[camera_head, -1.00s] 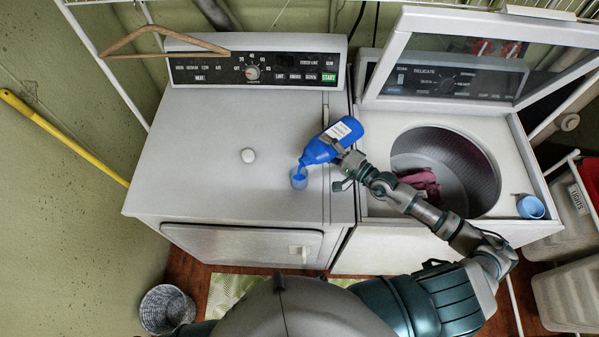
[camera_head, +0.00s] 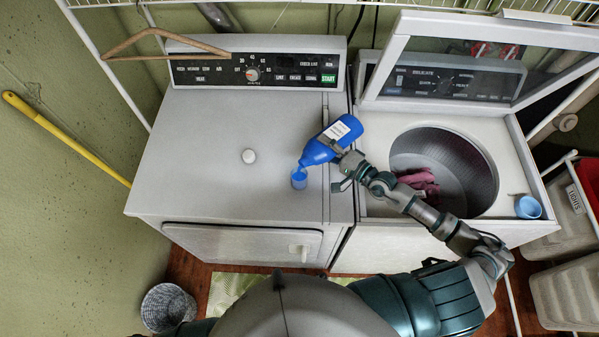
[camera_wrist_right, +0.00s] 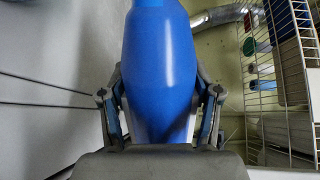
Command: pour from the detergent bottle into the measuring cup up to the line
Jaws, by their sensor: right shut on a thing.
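My right gripper (camera_head: 345,167) is shut on the blue detergent bottle (camera_head: 318,153), which has a white label. The bottle is tilted, with its neck down to the left. The cup's line and liquid level are too small to make out. In the right wrist view the bottle (camera_wrist_right: 160,70) fills the middle between both fingers (camera_wrist_right: 160,115); its mouth is out of frame. My left gripper is not in view.
A white round knob or cap (camera_head: 248,156) sits on the dryer. The washer (camera_head: 375,140) at right has its lid raised and dark red cloth (camera_head: 420,182) in its drum. A light blue cup (camera_head: 528,207) stands on its right front corner. A wooden hanger (camera_head: 150,43) is at back left.

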